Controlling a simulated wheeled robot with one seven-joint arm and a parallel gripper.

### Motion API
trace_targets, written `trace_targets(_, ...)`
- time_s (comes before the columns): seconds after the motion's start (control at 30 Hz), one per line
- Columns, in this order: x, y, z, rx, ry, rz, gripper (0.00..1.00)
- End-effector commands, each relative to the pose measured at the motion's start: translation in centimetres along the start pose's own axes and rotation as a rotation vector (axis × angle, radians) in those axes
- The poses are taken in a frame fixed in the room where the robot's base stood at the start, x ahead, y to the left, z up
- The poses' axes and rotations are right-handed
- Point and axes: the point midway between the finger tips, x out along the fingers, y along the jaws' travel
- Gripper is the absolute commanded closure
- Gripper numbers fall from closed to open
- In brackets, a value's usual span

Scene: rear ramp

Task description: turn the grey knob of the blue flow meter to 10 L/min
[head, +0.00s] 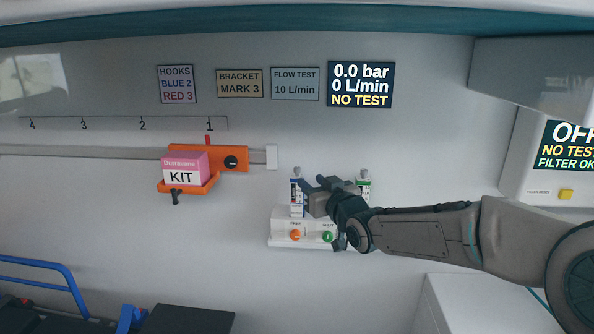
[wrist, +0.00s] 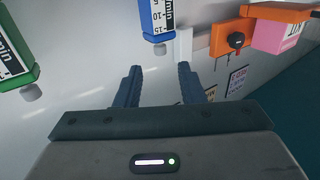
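The blue flow meter (head: 296,197) stands upright on the white wall unit, with its grey knob (head: 297,172) on top. In the wrist view the blue flow meter (wrist: 156,18) appears upside down, with its grey knob (wrist: 159,48) lowest. My gripper (head: 314,184) is just right of the blue meter in the head view. In the wrist view my gripper (wrist: 160,69) is open, its fingers apart and nothing between them. The knob shows just beyond the gap between the fingertips. The display (head: 361,84) reads 0.0 bar, 0 L/min, NO TEST.
A green flow meter (head: 363,186) stands right of the blue one, partly behind my arm. The white unit (head: 283,240) carries an orange and a green outlet. An orange bracket (head: 206,153) with a pink kit box (head: 184,166) is left. A card (head: 295,84) reads FLOW TEST 10 L/min.

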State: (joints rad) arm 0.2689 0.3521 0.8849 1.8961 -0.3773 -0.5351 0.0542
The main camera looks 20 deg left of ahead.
Motion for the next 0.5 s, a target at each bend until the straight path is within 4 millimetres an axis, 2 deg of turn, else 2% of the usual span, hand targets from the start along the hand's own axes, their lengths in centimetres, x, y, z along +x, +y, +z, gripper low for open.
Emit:
trace_targets(0.3, 5.4, -0.1, -0.1, 0.004, -0.002, -0.002, 0.64)
trace_targets(0.5, 7.9, 0.0, -0.1, 0.002, -0.002, -0.001, 0.64)
